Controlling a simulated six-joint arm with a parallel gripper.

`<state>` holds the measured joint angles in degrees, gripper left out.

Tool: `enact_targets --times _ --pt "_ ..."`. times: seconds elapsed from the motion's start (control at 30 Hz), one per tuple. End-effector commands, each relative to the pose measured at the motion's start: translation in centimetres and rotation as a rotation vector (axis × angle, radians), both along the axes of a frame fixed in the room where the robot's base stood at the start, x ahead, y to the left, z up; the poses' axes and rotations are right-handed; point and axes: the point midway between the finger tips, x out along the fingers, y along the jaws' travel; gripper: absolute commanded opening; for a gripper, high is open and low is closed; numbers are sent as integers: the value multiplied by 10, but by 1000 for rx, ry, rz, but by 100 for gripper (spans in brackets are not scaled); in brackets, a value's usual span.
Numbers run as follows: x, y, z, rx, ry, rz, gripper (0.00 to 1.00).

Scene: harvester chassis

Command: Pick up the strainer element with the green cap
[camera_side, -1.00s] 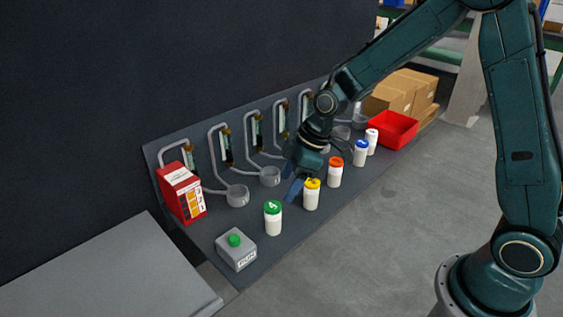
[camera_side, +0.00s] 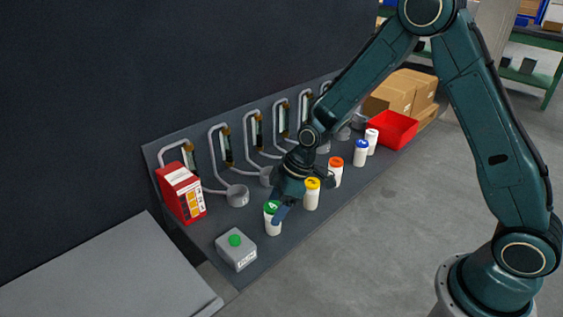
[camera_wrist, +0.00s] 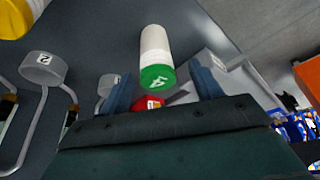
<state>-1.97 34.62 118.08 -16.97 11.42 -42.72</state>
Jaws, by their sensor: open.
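The strainer element with the green cap (camera_side: 272,228) is white and stands upright on the grey bench, at the left end of the row of capped elements. My gripper (camera_side: 281,212) is open beside and just above the cap, with one blue finger partly in front of the element in the side view. In the wrist view my gripper (camera_wrist: 165,88) holds nothing. Contact with the element cannot be told.
A yellow-capped element (camera_side: 312,194) stands close to the right, then orange (camera_side: 335,172), blue (camera_side: 361,152) and white (camera_side: 371,141) ones. A grey box with a green button (camera_side: 236,250) is at the left front. A red tray (camera_side: 391,130) stands at the far end.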

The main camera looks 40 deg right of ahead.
Motion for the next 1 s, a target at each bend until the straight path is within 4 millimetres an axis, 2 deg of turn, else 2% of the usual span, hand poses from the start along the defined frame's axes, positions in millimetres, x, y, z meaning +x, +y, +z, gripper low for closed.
enact_targets --times 0.17,0.6,1.0 --pt "2 1 -7 1 1 0 64" --pt "13 10 -44 1 1 0 64" --pt "14 11 -48 0 0 0 64"
